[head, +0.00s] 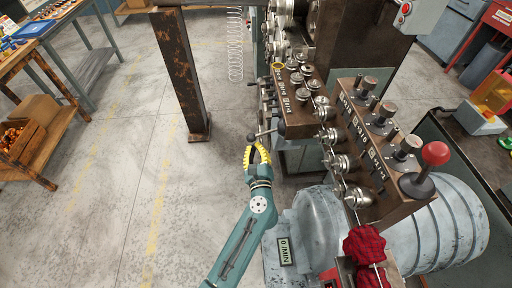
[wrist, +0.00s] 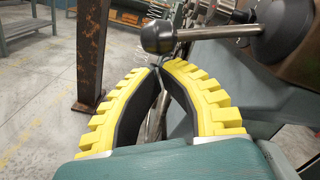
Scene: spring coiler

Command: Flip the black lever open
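The black lever (head: 265,132) sticks out to the left from the machine's front. It is a thin metal rod with a dark rounded knob at its free end. In the wrist view its knob (wrist: 160,37) is at top centre, and its rod runs right to a round hub. My gripper (head: 256,150) is just below the knob in the head view. In the wrist view the yellow-padded fingers (wrist: 157,69) curve in and meet at their tips, with nothing between them. The knob shows just beyond and above the tips; I cannot tell whether they touch.
The spring coiler's roller block (head: 340,165) and a lever with a red ball (head: 435,153) are to the right. A rusty post (head: 180,75) stands behind left. The floor at left is open.

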